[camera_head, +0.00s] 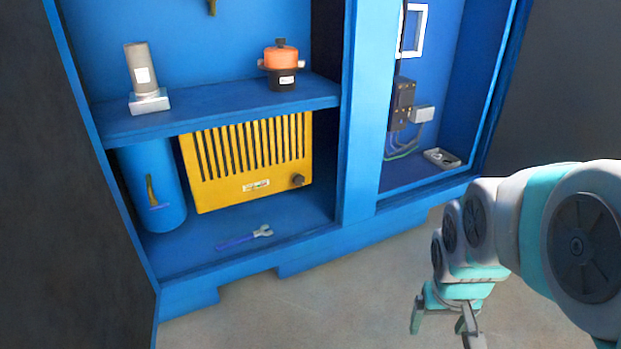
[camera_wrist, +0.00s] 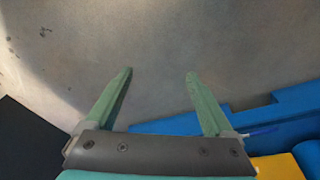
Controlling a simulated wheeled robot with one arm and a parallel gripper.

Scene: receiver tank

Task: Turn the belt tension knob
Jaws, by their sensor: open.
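A small dark knob (camera_head: 298,180), which looks like the belt tension knob, sits at the lower right of a slotted yellow guard (camera_head: 222,190) inside the blue cabinet. My gripper (camera_head: 440,324) is at the lower right of the head view, over the grey floor in front of the cabinet, well apart from the knob. In the wrist view my gripper (camera_wrist: 158,74) is open and empty, with its two green fingers spread above the floor. The wrist view shows a yellow corner (camera_wrist: 278,167) at the lower right, but not the knob.
A wrench (camera_head: 245,238) lies on the cabinet floor below the guard. A blue cylinder (camera_head: 150,182) stands left of the guard. The shelf (camera_head: 215,105) above holds a grey part (camera_head: 141,70) and an orange-topped part (camera_head: 281,62). A blue post (camera_head: 361,130) divides the cabinet.

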